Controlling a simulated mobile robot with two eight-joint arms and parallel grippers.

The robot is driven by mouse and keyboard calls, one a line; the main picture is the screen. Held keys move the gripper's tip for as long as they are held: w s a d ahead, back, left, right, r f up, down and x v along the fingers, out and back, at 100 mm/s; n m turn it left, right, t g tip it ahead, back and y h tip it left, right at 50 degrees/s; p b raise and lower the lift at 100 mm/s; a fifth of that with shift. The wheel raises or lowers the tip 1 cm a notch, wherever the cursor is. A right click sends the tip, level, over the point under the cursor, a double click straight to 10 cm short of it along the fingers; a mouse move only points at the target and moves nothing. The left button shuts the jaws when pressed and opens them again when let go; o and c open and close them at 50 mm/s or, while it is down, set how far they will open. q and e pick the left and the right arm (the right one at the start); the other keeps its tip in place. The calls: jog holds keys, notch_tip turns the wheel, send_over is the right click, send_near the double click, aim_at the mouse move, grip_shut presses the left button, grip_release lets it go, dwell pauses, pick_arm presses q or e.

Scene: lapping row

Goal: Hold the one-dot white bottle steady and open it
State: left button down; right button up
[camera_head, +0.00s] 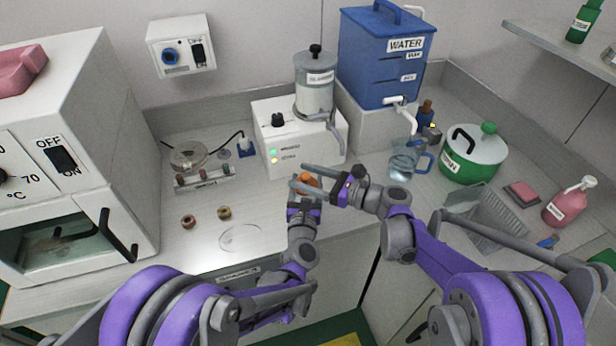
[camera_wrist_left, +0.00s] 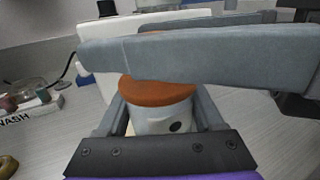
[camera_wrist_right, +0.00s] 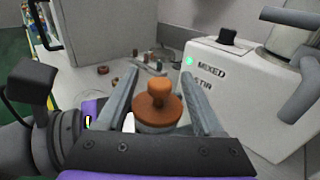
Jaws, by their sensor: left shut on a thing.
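The white bottle (camera_wrist_left: 165,122) has one dark dot and an orange-brown lid (camera_wrist_left: 158,92) with a round knob (camera_wrist_right: 159,86). My left gripper (camera_wrist_left: 160,118) is shut on its white body, a finger on each side. The bottle looks upright. In the head view only the orange lid (camera_head: 309,180) shows clearly; the body is mostly hidden by my grippers. My right gripper (camera_wrist_right: 158,92) is open, with its fingers on either side of the lid and small gaps beside it. In the left wrist view one right finger (camera_wrist_left: 200,52) crosses in front of the lid.
A white machine (camera_head: 290,135) with a grey canister stands behind the grippers. A clear jug (camera_head: 405,160) and a green-and-white pot (camera_head: 472,155) stand to the right. Two small rings (camera_head: 224,213) and a clear dish (camera_head: 240,238) lie left. An oven (camera_head: 70,170) stands far left.

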aim_at(306, 176)
grip_shut()
jog(key=shift+r, duration=0.25)
dwell(0.8)
jog(key=shift+r, duration=0.9)
jog(key=shift+r, duration=2.05)
pick_arm(q)
grip_release()
jog(key=shift+s, duration=0.1)
